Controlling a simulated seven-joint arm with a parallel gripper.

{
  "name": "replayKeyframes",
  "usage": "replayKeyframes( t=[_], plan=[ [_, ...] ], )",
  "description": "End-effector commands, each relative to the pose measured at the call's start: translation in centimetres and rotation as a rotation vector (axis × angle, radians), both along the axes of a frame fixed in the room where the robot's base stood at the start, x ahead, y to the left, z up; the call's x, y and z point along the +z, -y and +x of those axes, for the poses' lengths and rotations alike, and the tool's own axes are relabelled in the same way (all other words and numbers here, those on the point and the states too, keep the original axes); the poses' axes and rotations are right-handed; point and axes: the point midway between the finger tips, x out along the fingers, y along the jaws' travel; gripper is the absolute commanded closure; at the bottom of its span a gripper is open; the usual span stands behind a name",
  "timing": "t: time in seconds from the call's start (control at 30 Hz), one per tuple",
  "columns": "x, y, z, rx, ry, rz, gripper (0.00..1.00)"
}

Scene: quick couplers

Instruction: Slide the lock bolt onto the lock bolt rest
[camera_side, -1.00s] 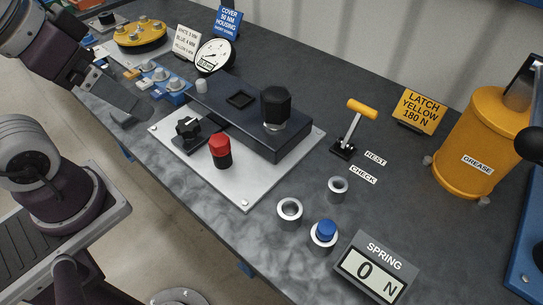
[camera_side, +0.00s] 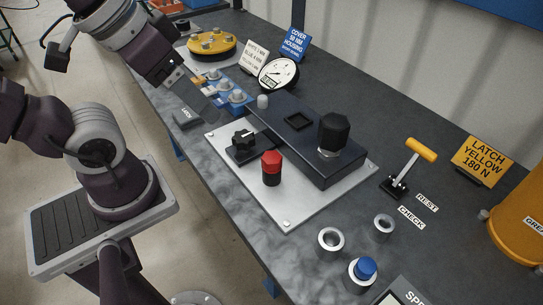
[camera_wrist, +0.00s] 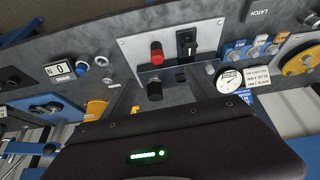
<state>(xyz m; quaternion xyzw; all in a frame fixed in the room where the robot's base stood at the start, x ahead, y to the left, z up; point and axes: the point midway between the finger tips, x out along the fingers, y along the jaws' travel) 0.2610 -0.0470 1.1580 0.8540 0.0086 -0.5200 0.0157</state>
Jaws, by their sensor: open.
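No part is labelled as the lock bolt, and I cannot tell for sure which it is. A black-knobbed piece (camera_side: 243,145) sits on the pale plate (camera_side: 290,222) against the dark block (camera_side: 318,160); it also shows in the wrist view (camera_wrist: 187,42). A red-capped post (camera_side: 271,168) stands beside it. A black hex knob (camera_side: 334,132) tops the block. A REST label (camera_side: 427,203) lies near an empty grey ring (camera_side: 384,227); I cannot tell whether that is the bolt's rest. My gripper (camera_side: 207,110) is open and empty, above the bench's near edge, left of the plate.
A yellow-handled lever (camera_side: 408,165) stands right of the plate. Blue fixtures (camera_side: 230,92) and a dial gauge (camera_side: 279,73) are behind my gripper. Another grey ring (camera_side: 330,241) and a blue-capped one (camera_side: 362,272) are at front right. A LATCH label (camera_side: 186,115) lies at the near edge.

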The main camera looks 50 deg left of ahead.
Motion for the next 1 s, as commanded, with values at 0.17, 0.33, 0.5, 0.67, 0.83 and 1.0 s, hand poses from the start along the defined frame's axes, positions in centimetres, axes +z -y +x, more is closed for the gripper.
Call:
replayKeyframes(
  t=[0.17, 0.33, 0.5, 0.67, 0.83, 1.0],
  plan=[
    [-2.4, 0.4, 5.8, 0.319, -0.186, -0.143, 0.37],
    [-8.3, 0.9, 11.5, 0.721, -0.357, -0.226, 0.37],
    [-12.8, 1.2, 13.7, 0.955, -0.428, -0.238, 0.37],
    [-14.9, 1.2, 13.9, 0.997, -0.439, -0.238, 0.37],
    [-18.1, 1.2, 13.8, 0.996, -0.441, -0.237, 0.37],
    [-20.2, 1.2, 13.9, 0.994, -0.438, -0.24, 0.37]
  ],
)
